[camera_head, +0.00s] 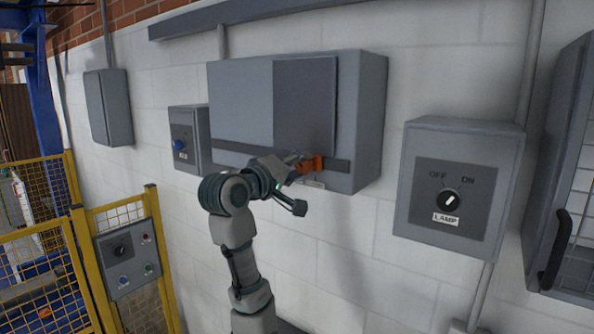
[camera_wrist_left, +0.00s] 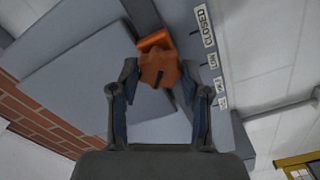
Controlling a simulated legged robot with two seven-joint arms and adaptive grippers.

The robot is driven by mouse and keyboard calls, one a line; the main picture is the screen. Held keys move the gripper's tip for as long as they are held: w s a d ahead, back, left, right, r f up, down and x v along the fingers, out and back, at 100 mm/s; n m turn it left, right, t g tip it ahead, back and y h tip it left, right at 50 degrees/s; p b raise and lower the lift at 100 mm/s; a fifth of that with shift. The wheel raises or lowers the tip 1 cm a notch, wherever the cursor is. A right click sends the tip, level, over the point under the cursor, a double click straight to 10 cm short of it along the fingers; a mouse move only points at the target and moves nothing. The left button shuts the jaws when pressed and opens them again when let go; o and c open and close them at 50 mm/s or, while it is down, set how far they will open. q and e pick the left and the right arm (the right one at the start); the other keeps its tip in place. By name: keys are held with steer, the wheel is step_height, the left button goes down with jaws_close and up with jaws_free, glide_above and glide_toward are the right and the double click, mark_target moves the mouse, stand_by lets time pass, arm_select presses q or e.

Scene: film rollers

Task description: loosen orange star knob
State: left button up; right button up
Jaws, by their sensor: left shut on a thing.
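The orange star knob (camera_head: 316,163) is on the lower front of the large grey wall box (camera_head: 240,88), by a dark horizontal strip. It also shows in the left wrist view (camera_wrist_left: 160,69), with an orange block (camera_wrist_left: 153,41) just beyond it. My left gripper (camera_head: 297,160) reaches up to the knob from the left. In the left wrist view its two fingers (camera_wrist_left: 160,80) stand on either side of the knob, shut on it. The gripper hides part of the knob in the head view. My right gripper is not in view.
A lamp switch box (camera_head: 476,146) marked OFF and ON is to the right. A smaller box (camera_head: 182,125) with a blue knob is to the left. Labels, one reading CLOSED (camera_wrist_left: 202,27), run beside the knob. A yellow fence (camera_head: 83,240) stands at lower left.

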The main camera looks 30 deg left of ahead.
arm_select(q)
steer(key=n, duration=0.3)
steer(key=shift+w+f+n+b, duration=0.1)
steer(key=shift+f+n+b, duration=0.05)
steer(key=shift+n+b, duration=0.2)
steer(key=n, duration=0.3)
steer(key=shift+n+b, duration=0.35)
steer(key=shift+n, duration=0.5)
